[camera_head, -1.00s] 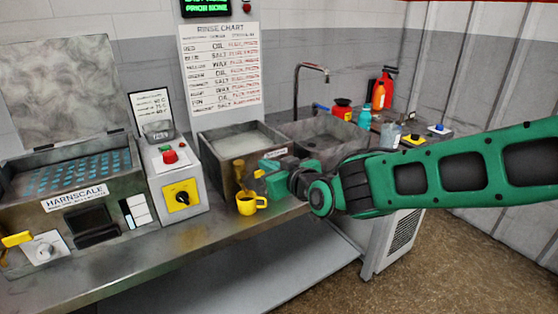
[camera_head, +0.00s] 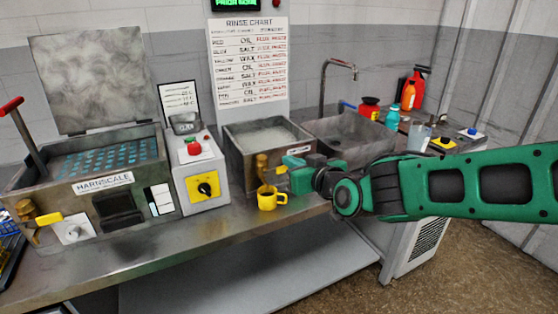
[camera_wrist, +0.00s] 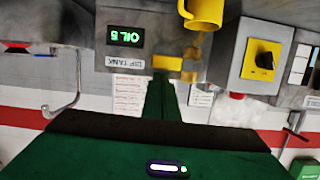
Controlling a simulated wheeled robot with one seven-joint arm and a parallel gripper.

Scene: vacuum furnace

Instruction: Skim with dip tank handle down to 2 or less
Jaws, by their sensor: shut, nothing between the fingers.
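The dip tank (camera_head: 240,158) is a grey metal basin of pale liquid on the bench. Its brass tap (camera_head: 262,165) is on the front, with a yellow mug (camera_head: 268,200) below it. The wrist view is upside down and shows the tank's display (camera_wrist: 127,37) reading "OIL 5", its label (camera_wrist: 125,63), and the yellow handle (camera_wrist: 167,62). My gripper (camera_head: 291,173) is shut and empty at the tank's front, just right of the tap and mug. In the wrist view its narrow green end lies at the handle; I cannot tell whether they touch.
The Harnscale bath (camera_head: 104,187), with a red-tipped lever (camera_head: 25,130), stands left. A control box (camera_head: 192,170) with a black knob and red button sits beside the tank. A sink (camera_head: 345,143) and bottles (camera_head: 392,118) are at right. A rinse chart (camera_head: 249,62) hangs behind.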

